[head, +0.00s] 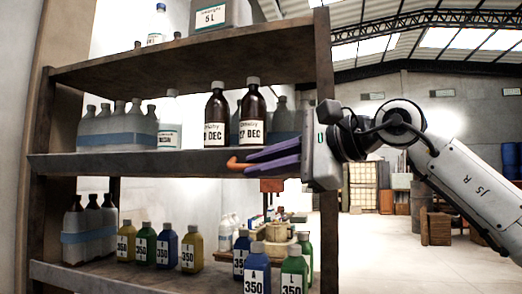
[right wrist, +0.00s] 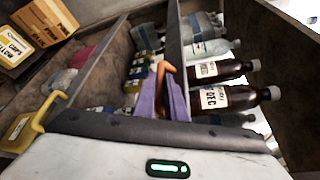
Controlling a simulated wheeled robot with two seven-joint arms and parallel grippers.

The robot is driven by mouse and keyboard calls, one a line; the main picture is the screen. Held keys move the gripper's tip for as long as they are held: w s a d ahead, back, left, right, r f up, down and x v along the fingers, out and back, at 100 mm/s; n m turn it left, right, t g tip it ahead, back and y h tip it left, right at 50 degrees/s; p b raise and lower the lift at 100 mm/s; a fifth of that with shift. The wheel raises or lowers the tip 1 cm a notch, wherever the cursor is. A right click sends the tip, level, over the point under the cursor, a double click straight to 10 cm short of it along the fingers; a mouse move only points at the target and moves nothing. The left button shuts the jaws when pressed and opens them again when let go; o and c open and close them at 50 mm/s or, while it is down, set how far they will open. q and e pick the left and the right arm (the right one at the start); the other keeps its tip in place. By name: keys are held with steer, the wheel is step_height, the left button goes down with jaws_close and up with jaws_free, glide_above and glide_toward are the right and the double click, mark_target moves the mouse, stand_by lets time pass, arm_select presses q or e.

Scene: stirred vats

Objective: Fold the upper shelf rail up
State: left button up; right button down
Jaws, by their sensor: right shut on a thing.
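The upper shelf rail (head: 110,163) looks like a grey-brown strip along the front edge of the middle shelf, below the bottles. It also seems to show in the right wrist view (right wrist: 174,40) as a long edge. My right gripper (head: 245,164) reaches in from the right with purple fingers, shut on an orange hooked piece (head: 233,163) in front of the rail. That orange piece shows between the fingertips in the right wrist view (right wrist: 163,72). Whether it joins the rail is hard to tell. My left gripper is not in view.
Two brown bottles (head: 217,120) and grey bottles (head: 118,128) stand behind the rail. Coloured bottles (head: 165,247) stand on the lower shelf (head: 120,277). The right upright (head: 325,100) is close to my gripper. Open floor (head: 380,250) lies to the right.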

steer(key=shift+w+d+r+m+g+p, duration=0.15)
steer(key=shift+r+m+g+p, duration=0.15)
steer(key=shift+r+m+p, duration=0.2)
steer(key=shift+w+a+r+m+g+p, duration=0.1)
steer(key=shift+w+r+m+g+p, duration=0.05)
steer(key=shift+r+m+g+p, duration=0.3)
steer(key=shift+w+d+r+m, duration=0.1)
steer(key=shift+w+r+m, duration=0.1)
steer(key=shift+m, duration=0.35)
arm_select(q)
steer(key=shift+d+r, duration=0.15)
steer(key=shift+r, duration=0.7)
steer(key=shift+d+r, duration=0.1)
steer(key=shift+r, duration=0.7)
arm_select(e)
steer(key=shift+w+d+r+m+g, duration=0.1)
steer(key=shift+w+r+m+g, duration=0.2)
steer(key=shift+m+g, duration=0.4)
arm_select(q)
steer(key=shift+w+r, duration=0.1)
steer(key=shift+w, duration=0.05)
arm_select(e)
steer(key=c, duration=2.1)
jaws_free()
steer(key=shift+w, duration=0.1)
